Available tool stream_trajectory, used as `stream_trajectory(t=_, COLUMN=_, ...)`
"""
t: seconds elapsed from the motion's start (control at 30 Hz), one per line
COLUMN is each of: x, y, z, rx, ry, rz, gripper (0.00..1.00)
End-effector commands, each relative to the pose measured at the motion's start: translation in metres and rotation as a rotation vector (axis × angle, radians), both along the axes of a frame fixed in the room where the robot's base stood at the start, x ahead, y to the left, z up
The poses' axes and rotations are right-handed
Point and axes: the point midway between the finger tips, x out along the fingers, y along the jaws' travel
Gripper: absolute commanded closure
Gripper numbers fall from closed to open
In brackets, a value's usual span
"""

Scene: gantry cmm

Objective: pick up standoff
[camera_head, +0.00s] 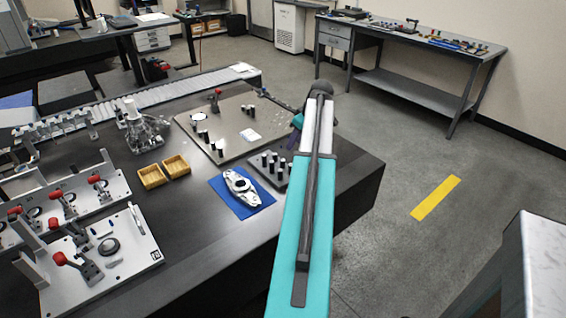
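Several small dark posts with pale tops, which look like standoffs (273,159), stand upright on a small dark plate (262,177) near the table's right edge. My teal arm partly covers the plate's right side. Other dark posts (205,135) stand on the larger grey plate behind it. I cannot tell which standoff is meant. My gripper (294,139) is only partly visible at the arm's far end, left of the arm and just behind the small plate. Its fingertips are hidden or too small to make out, and I see nothing held.
A blue mat (222,200) with a silver part (241,187) lies left of the small plate. Two yellow trays (151,177) sit further left. Fixtures with red-handled clamps (85,265) fill the table's left side. The front middle of the table is clear.

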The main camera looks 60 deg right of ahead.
Motion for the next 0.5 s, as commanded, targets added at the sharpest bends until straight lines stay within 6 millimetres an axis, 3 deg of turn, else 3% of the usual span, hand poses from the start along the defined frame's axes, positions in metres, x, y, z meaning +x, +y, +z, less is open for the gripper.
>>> stream_trajectory(t=0.23, x=0.015, y=0.007, z=-0.011, rx=0.001, ry=0.001, rz=0.016, gripper=0.61)
stream_trajectory(t=0.5, x=0.031, y=0.008, z=-0.043, rx=0.002, ry=0.001, rz=0.020, gripper=0.61)
